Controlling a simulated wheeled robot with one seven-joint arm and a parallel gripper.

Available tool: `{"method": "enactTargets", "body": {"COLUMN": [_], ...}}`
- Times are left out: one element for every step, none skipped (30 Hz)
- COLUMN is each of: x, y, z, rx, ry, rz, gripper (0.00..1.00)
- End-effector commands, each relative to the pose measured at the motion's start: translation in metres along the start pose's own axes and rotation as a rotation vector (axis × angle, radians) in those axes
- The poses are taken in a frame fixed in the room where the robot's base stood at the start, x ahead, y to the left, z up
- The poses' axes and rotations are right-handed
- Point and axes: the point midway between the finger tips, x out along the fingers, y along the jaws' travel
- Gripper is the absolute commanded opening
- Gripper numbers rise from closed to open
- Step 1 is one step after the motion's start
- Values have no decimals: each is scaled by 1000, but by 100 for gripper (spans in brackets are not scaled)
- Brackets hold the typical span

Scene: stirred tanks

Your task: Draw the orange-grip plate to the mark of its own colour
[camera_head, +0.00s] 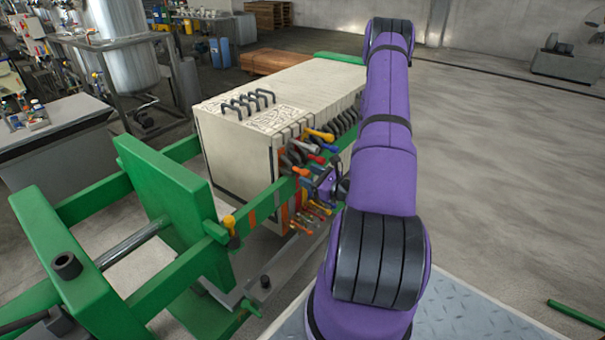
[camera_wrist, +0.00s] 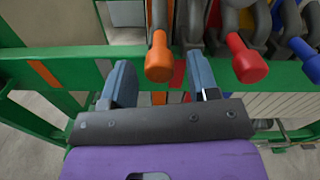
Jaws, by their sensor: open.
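The orange grip (camera_wrist: 159,58) hangs from a dark handle in the wrist view, at the left end of a row of coloured grips. My gripper (camera_wrist: 158,78) is open, with one blue-grey finger on either side of this grip and a visible gap on each side. The fingers are not closed on it. An orange mark (camera_wrist: 42,73) lies on the green rail (camera_wrist: 75,68) to the left; a band on the rail also shows in the head view (camera_head: 251,218). In the head view my arm partly hides my gripper beside the stack of pale plates (camera_head: 235,155).
A red grip (camera_wrist: 247,62) and a blue grip (camera_wrist: 306,58) hang close to the right of my gripper. A green upright plate (camera_head: 165,195) stands left of the stack across a gap. Open floor lies to the right.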

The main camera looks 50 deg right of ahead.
Motion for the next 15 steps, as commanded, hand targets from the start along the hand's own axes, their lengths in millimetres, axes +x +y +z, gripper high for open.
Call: {"method": "enactTargets", "body": {"x": [8,12,16,19,22,25,27,28,30,31,31,32,32,32,32], "y": [0,0,0,0,0,0,0,0,0,0,0,0,0,0,0], "z": [0,0,0,0,0,0,0,0,0,0,0,0,0,0,0], "rx": [-2,-2,-2,-2,-1,0,0,0,0,0,0,0,0,0,0], "ry": [-2,-2,-1,0,0,0,0,0,0,0,0,0,0,0,0], "rz": [1,1,2,1,1,1,1,1,0,0,-1,-1,-1,-1,-1], "gripper": [55,55,55,55,55,55,55,55,55,55,55,55,55,55,55]}}
